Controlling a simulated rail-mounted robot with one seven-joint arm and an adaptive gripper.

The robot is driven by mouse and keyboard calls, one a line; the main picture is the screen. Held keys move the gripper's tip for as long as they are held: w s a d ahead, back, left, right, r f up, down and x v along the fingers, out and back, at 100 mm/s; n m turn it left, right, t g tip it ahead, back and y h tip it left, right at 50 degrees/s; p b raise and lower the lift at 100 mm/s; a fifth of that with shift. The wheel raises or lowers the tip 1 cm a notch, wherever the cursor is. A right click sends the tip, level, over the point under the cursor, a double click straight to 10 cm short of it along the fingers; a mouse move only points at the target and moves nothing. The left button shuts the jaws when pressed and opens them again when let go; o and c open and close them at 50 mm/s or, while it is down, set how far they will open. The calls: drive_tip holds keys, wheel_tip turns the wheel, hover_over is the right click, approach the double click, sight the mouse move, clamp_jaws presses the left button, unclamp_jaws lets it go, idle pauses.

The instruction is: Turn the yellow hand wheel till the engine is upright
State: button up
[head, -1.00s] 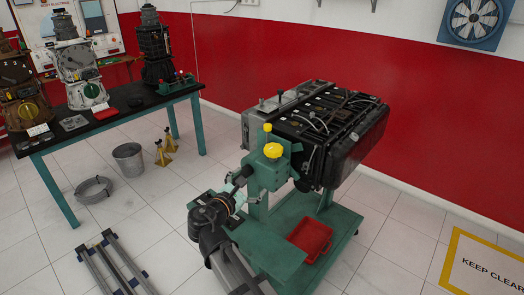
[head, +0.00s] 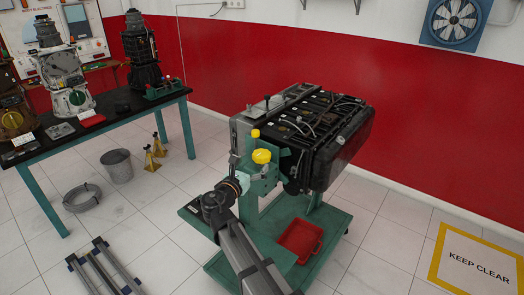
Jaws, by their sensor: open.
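The yellow hand wheel (head: 261,156) is on the near side of the green engine stand (head: 330,222), at the engine's left end. A smaller yellow knob (head: 254,133) shows just above it. The dark engine (head: 318,125) with a grey end sits tilted on the stand, not upright. My gripper (head: 247,180) is open, just below and left of the hand wheel, with its fingers spread toward the stand. It appears empty. My wrist hides part of it, and I cannot tell whether a finger touches the stand.
A red tray (head: 300,241) sits on the stand's base. A keep-clear floor sign (head: 480,262) lies right; floor between is free.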

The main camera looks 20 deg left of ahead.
sight(266, 149)
drive_tip(key=w, duration=0.2)
drive_tip(key=w+p, duration=0.1)
drive_tip(key=w, duration=0.2)
drive_tip(key=w+d, duration=0.1)
drive_tip(key=w, duration=0.1)
drive_tip(key=shift+w+p, duration=0.3)
drive_tip(key=shift+p, duration=0.1)
drive_tip(key=c, duration=1.2)
